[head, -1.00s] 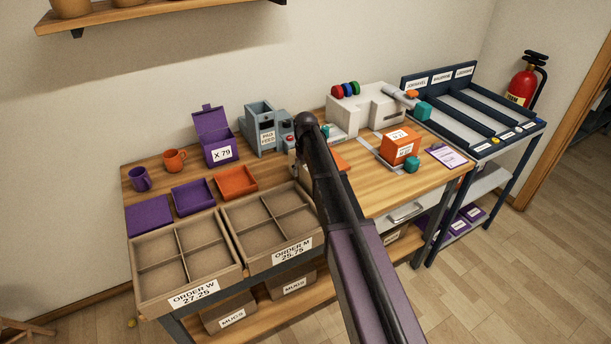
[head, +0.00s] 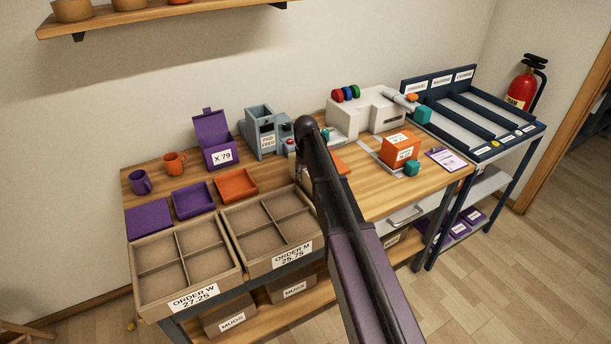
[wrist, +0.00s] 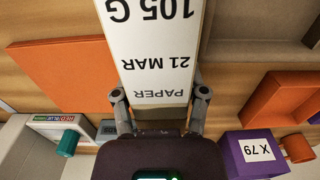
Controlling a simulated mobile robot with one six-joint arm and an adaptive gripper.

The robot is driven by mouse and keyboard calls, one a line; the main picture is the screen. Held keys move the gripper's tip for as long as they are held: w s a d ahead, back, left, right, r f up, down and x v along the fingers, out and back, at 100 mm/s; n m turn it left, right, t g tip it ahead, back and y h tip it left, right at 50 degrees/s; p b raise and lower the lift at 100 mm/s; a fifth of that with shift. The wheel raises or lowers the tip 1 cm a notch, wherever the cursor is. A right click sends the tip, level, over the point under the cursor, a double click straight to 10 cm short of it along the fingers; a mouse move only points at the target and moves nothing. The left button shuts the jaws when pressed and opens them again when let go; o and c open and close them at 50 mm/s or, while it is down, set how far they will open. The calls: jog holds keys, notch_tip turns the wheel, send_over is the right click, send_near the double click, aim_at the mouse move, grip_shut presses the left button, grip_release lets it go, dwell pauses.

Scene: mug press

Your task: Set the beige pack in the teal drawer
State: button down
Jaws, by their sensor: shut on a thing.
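In the wrist view, my gripper (wrist: 160,93) is shut on the beige pack (wrist: 153,45), a box with a white label that reads "PAPER 21 MAR 105 G", upside down in the picture. The pack's far end runs out of the top of the frame. In the head view, my arm hides the gripper and most or all of the pack, near the middle of the bench. I cannot make out a teal drawer for certain. Teal parts show on the white press (head: 424,115) and in front of the orange box (head: 411,168).
Two divided order trays (head: 188,262) (head: 270,228) line the bench front. A purple bin marked X 79 (head: 215,140), a grey feeder (head: 262,132) and mugs (head: 174,163) stand behind. A flat orange panel (wrist: 62,75) and an orange tray (wrist: 280,97) flank the pack in the wrist view.

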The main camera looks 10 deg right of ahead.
jog(key=shift+r, duration=0.2)
notch_tip(320, 180, up, 10)
jog(key=p, duration=1)
jog(key=shift+f, duration=0.2)
dwell(0.7)
jog(key=shift+a, duration=0.15)
